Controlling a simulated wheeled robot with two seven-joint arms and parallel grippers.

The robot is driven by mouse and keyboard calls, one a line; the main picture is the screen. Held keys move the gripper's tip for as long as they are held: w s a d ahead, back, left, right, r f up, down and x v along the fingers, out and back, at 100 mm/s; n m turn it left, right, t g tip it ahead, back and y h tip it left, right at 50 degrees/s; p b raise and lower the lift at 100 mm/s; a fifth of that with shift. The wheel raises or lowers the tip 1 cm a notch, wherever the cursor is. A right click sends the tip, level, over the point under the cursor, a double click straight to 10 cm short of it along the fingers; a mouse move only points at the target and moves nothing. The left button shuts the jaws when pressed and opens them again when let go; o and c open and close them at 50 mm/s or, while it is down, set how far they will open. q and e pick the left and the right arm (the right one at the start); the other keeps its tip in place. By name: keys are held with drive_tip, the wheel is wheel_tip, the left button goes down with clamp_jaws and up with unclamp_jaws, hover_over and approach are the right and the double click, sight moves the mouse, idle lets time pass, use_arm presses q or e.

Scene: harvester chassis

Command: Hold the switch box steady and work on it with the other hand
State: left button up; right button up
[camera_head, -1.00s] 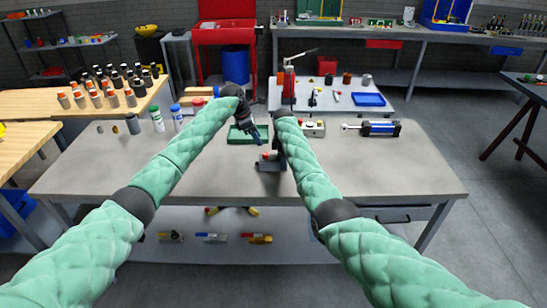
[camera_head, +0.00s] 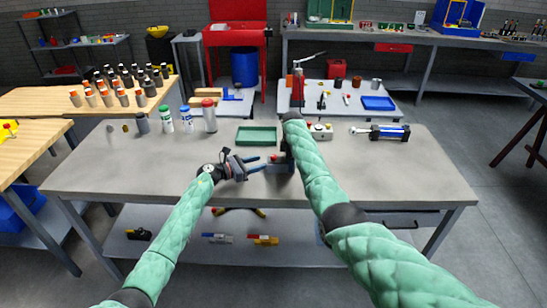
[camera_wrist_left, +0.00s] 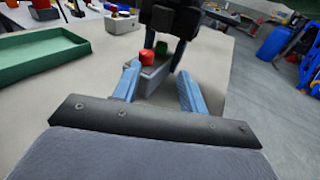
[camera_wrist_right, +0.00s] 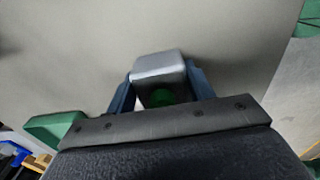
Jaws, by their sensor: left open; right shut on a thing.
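The switch box (camera_head: 279,166) is a small grey box with a red button and a green button, near the middle of the table's front. In the left wrist view the box (camera_wrist_left: 152,82) shows its red button (camera_wrist_left: 147,56). My right gripper (camera_wrist_right: 158,88) is shut on the box, with a finger on either side; its green button faces the wrist camera. My left gripper (camera_wrist_left: 158,70) is open and points at the box from the left, its fingers apart at the near side. In the head view the right gripper's fingers are mostly hidden behind its arm.
A green tray (camera_head: 257,136) lies behind the box. Several bottles (camera_head: 187,118) stand at the back left. The table's front left is clear.

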sight(273, 156)
use_arm(q)
drive_tip(key=shift+s+a+f+n+t, duration=0.15)
drive_tip(key=shift+a+f+n+t, duration=0.25)
drive_tip(key=shift+a+t, duration=0.25)
drive_tip(key=shift+s+a+f+n+t, duration=0.1)
drive_tip(key=shift+a+f+n+t, duration=0.25)
drive_tip(key=shift+a+t, duration=0.3)
drive_tip(key=x, duration=1.1)
drive_tip(key=shift+w+d+f, duration=0.1)
drive_tip(key=shift+w+d, duration=0.05)
clamp_jaws()
